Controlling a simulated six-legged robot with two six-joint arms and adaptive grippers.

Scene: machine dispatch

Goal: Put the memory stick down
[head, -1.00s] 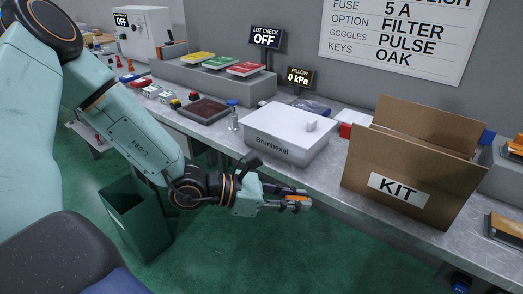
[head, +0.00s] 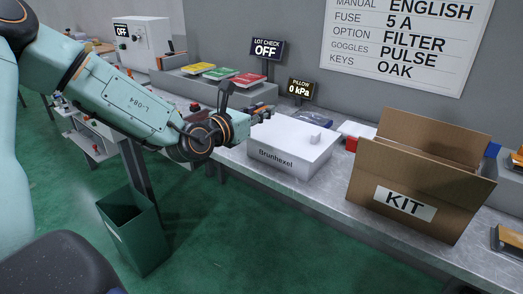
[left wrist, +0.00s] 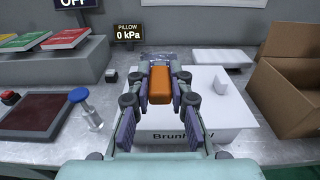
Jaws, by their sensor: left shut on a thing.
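My left gripper (left wrist: 162,103) is shut on the memory stick (left wrist: 186,86), an orange block seen between the fingers in the left wrist view. In the head view the left gripper (head: 262,112) is at the left back edge of the white Brunhexel box (head: 280,155), above the bench. In the left wrist view the white box (left wrist: 222,115) lies beyond and below the fingers. In the head view the stick is mostly hidden by the fingers. My right gripper is not in view.
A cardboard KIT box (head: 420,180) stands open at the right of the bench (head: 290,188). A green bin (head: 135,232) stands on the floor.

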